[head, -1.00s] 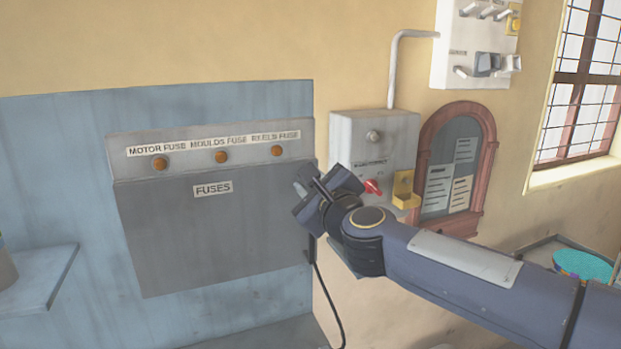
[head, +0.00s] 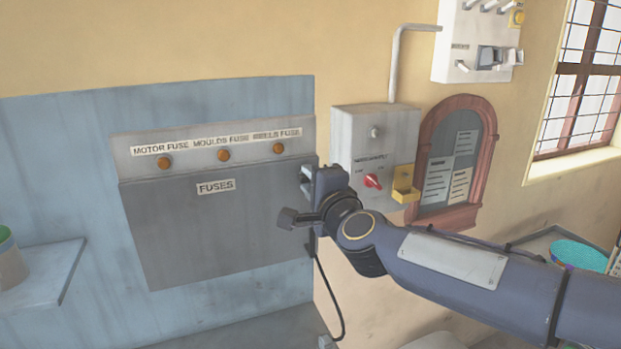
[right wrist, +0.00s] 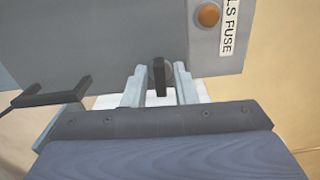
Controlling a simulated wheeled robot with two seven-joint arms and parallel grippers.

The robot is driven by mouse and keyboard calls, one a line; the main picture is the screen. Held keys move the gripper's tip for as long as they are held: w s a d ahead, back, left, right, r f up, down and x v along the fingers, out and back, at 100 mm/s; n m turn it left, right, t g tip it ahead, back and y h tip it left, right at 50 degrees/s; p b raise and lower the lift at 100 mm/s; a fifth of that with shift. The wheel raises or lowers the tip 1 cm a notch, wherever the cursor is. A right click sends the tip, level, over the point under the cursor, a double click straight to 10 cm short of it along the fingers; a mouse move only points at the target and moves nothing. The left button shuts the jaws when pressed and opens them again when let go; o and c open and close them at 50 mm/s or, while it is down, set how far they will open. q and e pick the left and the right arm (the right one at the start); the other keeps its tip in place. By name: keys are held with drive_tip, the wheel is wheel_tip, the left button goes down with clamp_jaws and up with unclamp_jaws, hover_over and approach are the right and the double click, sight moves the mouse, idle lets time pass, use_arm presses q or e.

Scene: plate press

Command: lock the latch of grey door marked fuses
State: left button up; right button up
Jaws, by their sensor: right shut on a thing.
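The grey door marked FUSES (head: 210,235) hangs flat against the blue panel, below a strip with three orange lamps. My right gripper (head: 306,181) is at the door's upper right edge and hides the latch in the head view. In the right wrist view, a small dark latch knob (right wrist: 159,76) sits between the two pale fingers of my right gripper (right wrist: 160,88), which are shut on it. Part of the grey door (right wrist: 100,45) fills the upper left there. I cannot tell the latch's exact angle from the head view. My left gripper is out of view.
A grey switch box (head: 345,140) with a red knob (head: 372,181) and a yellow holder (head: 405,184) is just right of my gripper. A dark cable (head: 328,290) hangs below. A blue shelf (head: 50,275) projects at the left.

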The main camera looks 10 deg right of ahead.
drive_tip(key=shift+n, duration=0.4)
drive_tip(key=o, duration=0.7)
drive_tip(key=s, duration=0.2)
drive_tip(key=s+d, duration=0.1)
drive_tip(key=s, duration=0.4)
drive_tip(key=shift+s+d, duration=0.25)
drive_tip(key=shift+s, duration=0.1)
